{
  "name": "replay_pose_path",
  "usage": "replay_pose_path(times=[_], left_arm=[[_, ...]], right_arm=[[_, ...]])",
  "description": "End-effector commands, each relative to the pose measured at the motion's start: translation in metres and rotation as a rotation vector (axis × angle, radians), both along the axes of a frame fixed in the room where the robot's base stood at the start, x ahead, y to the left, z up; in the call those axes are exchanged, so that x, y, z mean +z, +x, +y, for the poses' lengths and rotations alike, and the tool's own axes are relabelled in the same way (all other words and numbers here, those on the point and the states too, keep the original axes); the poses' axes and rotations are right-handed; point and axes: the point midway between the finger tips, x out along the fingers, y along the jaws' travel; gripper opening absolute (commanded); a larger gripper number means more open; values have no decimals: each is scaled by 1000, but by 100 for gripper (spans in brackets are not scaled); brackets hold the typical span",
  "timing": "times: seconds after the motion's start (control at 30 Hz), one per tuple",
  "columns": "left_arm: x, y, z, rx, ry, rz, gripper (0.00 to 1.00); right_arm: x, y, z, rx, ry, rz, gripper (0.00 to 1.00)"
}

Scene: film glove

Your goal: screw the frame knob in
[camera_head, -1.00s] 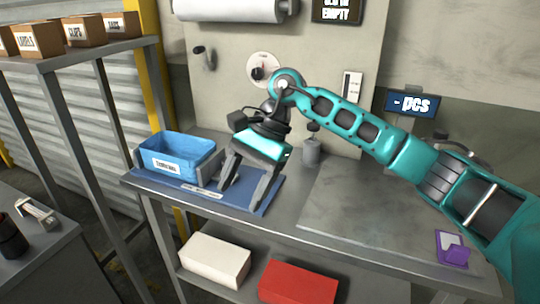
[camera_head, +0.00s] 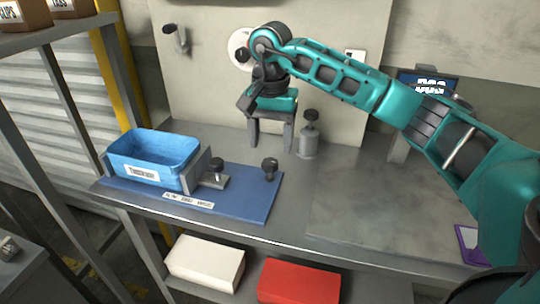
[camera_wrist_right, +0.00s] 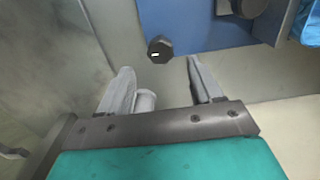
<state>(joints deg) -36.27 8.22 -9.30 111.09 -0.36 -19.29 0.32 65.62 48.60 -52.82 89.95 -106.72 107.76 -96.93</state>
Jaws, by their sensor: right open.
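A blue bin (camera_head: 150,152) sits in a grey frame (camera_head: 196,168) on a blue board (camera_head: 235,205). One dark knob (camera_head: 217,165) stands on a grey block at the frame's right side. A second dark knob (camera_head: 269,166) stands upright on the board's right part. I cannot tell which is the frame knob. My right gripper (camera_head: 271,146) is open and empty, pointing down behind the board. In the right wrist view the second knob (camera_wrist_right: 160,48) is beyond the fingertips (camera_wrist_right: 160,70), apart from them. My left gripper is not in view.
A grey canister (camera_head: 308,140) with a dark top stands close to the right gripper's right side. A grey plate (camera_head: 370,205) lies clear on the right of the bench. A back panel with a crank (camera_head: 176,40) rises behind. White (camera_head: 205,262) and red (camera_head: 298,281) boxes sit below.

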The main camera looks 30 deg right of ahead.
Motion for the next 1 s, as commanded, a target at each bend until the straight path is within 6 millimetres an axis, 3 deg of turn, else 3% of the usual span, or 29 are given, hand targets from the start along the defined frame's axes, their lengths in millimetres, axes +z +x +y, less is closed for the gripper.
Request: replay_pose_path(times=[0.1,0.3,0.67,1.0], left_arm=[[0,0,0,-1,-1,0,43],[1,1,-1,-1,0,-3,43],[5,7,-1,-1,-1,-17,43],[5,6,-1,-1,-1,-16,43]], right_arm=[[-23,-1,0,1,0,3,65],[-44,0,0,1,0,1,65],[-49,0,1,1,1,-2,65],[-49,0,1,1,1,-2,33]])
